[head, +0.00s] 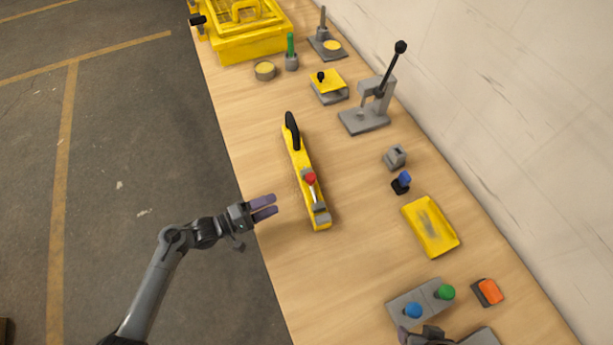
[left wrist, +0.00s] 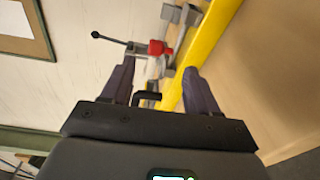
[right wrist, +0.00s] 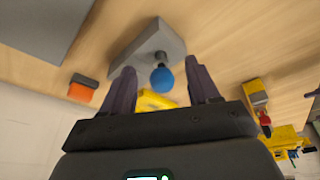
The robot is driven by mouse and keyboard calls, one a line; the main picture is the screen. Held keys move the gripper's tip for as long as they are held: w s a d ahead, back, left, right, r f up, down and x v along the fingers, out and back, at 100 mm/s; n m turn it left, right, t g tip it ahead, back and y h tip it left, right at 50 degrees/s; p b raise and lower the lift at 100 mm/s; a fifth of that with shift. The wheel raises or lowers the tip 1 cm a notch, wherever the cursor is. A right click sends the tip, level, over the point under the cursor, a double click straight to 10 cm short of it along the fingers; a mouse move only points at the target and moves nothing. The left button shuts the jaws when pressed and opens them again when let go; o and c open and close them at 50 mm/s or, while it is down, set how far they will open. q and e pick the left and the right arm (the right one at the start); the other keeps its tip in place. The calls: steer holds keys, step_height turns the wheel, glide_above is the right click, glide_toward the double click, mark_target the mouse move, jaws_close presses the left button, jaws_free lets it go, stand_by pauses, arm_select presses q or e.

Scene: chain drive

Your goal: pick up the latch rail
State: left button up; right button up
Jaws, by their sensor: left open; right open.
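The latch rail (head: 304,180) looks to be the long yellow bar lying on the bench, with a black handle (head: 291,130) at its far end and a red-knobbed lever (head: 310,178) near its near end. In the left wrist view a yellow bar (left wrist: 212,38) and a red part (left wrist: 158,48) show beyond and partly between my fingers. My left gripper (head: 264,207) is open and empty, left of the rail near the bench edge and apart from it. My right gripper (right wrist: 158,84) is open, with a blue knob (right wrist: 162,80) in view between its fingers; contact cannot be told.
The grey block with blue and green knobs (head: 406,299), orange switch (head: 489,291) and yellow tray (head: 430,227) lie at right. A lever press (head: 367,115), small fixtures and a yellow crate (head: 245,43) stand farther back. Bench around the rail's near end is clear.

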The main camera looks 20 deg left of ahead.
arm_select(q)
steer(key=w+f+b, duration=0.1)
steer(key=w+a+f+b, duration=0.1)
steer(key=shift+w+a, duration=0.2)
steer(key=shift+w, duration=0.2)
steer(key=shift+w+d+r+m+t+b, duration=0.1)
steer(key=shift+w+d+m+t+b, duration=0.15)
steer(key=shift+w+b, duration=0.45)
steer(key=x, duration=0.5)
steer(key=shift+w+r+b, duration=0.1)
steer(key=shift+r+b, duration=0.1)
steer(key=shift+b, duration=0.2)
arm_select(e)
steer(key=f, duration=0.6)
steer(key=shift+d, duration=0.3)
arm_select(q)
steer(key=shift+w+d, duration=0.3)
arm_select(e)
steer(key=shift+a+f, duration=0.15)
arm_select(q)
steer(key=shift+b+x, duration=0.55)
steer(key=shift+x, duration=1.65)
arm_select(e)
steer(key=shift+f, duration=0.4)
arm_select(q)
jaws_close()
steer(key=shift+r, duration=0.1)
